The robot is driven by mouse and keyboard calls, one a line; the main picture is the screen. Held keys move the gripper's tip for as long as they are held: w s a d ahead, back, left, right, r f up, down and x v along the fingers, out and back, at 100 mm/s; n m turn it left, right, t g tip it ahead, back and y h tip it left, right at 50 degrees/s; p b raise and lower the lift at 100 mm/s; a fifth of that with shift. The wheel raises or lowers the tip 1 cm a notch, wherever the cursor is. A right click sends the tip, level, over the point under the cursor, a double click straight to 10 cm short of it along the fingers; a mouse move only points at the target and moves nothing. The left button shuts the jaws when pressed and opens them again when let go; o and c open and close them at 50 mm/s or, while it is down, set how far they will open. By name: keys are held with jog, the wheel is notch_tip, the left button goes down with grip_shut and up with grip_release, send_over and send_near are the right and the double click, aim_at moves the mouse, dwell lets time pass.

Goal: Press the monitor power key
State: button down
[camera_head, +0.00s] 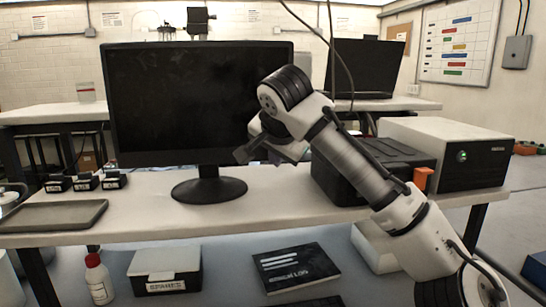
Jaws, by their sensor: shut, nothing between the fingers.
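The monitor (185,105) is black and stands upright on a round black foot (209,190) on the white table. Its screen is dark. The power key cannot be made out on its frame. My gripper (243,155) is shut and empty, in front of the lower right part of the screen. My wrist and arm cover the monitor's lower right corner and part of its right edge. Whether the fingertips touch the monitor cannot be told.
A black case (330,180) and a white and black computer box (478,163) stand right of the monitor, close behind my arm. A flat tray (50,216) and several small black boxes (85,182) are at the left. Bare tabletop (270,210) lies before the monitor.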

jog(key=shift+s+d+b, duration=0.2)
jog(key=shift+s+b, duration=0.2)
jog(key=shift+s, duration=0.55)
jog(key=shift+s+d+b, duration=0.2)
jog(key=shift+s+b, duration=0.2)
jog(key=shift+s, duration=0.6)
jog(key=shift+s+d+b, duration=0.2)
jog(key=shift+s+b, duration=0.2)
jog(key=shift+s, duration=0.55)
